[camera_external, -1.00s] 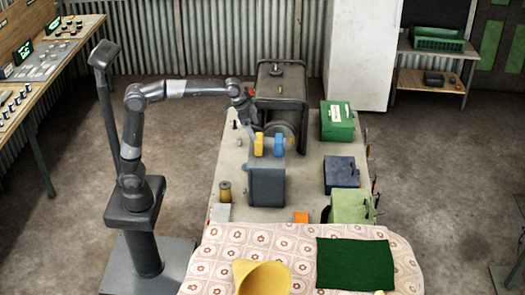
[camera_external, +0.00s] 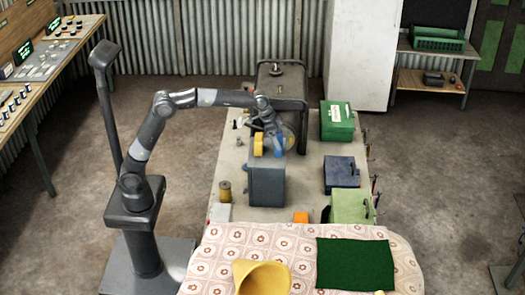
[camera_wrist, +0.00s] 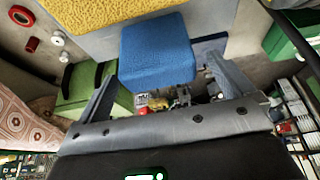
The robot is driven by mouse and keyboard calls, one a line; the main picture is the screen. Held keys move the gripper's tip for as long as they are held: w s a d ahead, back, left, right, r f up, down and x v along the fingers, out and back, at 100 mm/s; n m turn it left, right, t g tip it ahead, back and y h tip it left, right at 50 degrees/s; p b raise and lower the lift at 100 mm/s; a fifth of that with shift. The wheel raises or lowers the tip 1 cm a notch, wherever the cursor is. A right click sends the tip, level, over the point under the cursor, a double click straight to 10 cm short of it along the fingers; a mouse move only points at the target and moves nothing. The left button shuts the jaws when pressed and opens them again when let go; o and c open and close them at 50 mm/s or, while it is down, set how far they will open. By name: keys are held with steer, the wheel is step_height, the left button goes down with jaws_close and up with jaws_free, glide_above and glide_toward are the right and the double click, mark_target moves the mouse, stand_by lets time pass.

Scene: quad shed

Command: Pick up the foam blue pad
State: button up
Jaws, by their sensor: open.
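The foam blue pad (camera_wrist: 155,52) fills the upper middle of the wrist view, with a rough textured face. In the external view the blue pad (camera_external: 279,146) is partly hidden by my gripper (camera_external: 272,128). It stands at the grey box-shaped block (camera_external: 267,186), just right of a yellow pad (camera_external: 258,145). In the wrist view my gripper (camera_wrist: 160,70) is open, with one finger on each side of the blue pad's near end. I cannot tell whether either finger touches it.
A dark machine (camera_external: 281,80) stands close behind the pads. Green (camera_external: 337,121), dark blue (camera_external: 341,172) and light green (camera_external: 352,206) boxes line the table's right side.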

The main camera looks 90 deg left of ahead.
steer(key=x, duration=0.4)
steer(key=shift+s+d+f, duration=0.1)
steer(key=shift+s+f, duration=0.15)
steer(key=c, duration=1)
steer(key=shift+r, duration=0.1)
steer(key=shift+c, duration=0.2)
